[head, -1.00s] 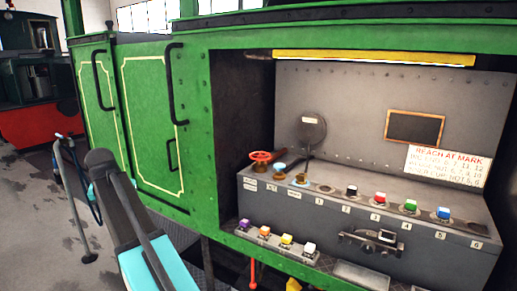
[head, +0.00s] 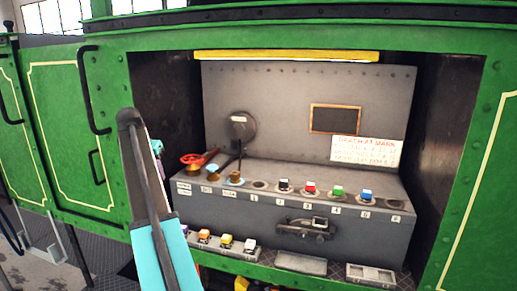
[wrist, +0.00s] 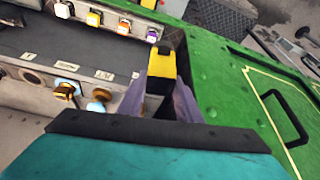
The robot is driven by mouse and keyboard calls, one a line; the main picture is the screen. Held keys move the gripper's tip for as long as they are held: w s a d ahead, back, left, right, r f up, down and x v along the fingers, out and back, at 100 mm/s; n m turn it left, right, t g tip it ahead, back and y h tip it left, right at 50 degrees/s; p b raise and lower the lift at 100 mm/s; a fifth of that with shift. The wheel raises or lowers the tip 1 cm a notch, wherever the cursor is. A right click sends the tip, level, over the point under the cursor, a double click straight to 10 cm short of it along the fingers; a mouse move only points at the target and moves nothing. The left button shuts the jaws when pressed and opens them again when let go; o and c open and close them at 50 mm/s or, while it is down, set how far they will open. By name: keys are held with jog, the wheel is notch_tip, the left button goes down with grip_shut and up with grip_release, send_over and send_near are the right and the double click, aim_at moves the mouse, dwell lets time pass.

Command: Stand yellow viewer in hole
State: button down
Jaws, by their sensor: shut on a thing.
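My gripper (wrist: 160,98) shows in the wrist view with its two purple fingers shut on the yellow viewer (wrist: 161,66), a yellow block with a black top part. It is held above the deck, beside the green side wall. In the head view my arm rises at the left of the bay and hides the fingers and the viewer. The grey box (head: 240,208) carries a numbered row of holes. The leftmost numbered hole (head: 260,184) and the rightmost one (head: 395,204) look empty. The left one also shows in the wrist view (wrist: 31,76). Black, red, green and blue pieces stand between them.
A red handwheel (head: 192,158), a lever with a round plate (head: 240,125) and two cyan-ringed fittings (head: 235,178) stand left of the holes. Coloured blocks (head: 226,241) line the lower ledge. A latch (head: 306,228) juts from the box front. Green walls frame the bay.

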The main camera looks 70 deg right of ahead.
jog(key=s+d+r+m+g, duration=0.1)
jog(key=s+d+r+m, duration=0.1)
jog(key=s+d, duration=1)
jog(key=s+d+r+m+g, duration=0.1)
jog(key=s+d+r+m, duration=0.2)
jog(key=s+d, duration=0.9)
jog(key=s+m, duration=0.1)
jog(key=s, duration=0.7)
jog(key=shift+r, duration=0.35)
jog(key=shift+f, duration=0.2)
jog(key=shift+f+b, duration=1.3)
jog(key=shift+f, duration=2.15)
jog(key=c, duration=0.6)
grip_release()
jog(key=shift+o, duration=0.2)
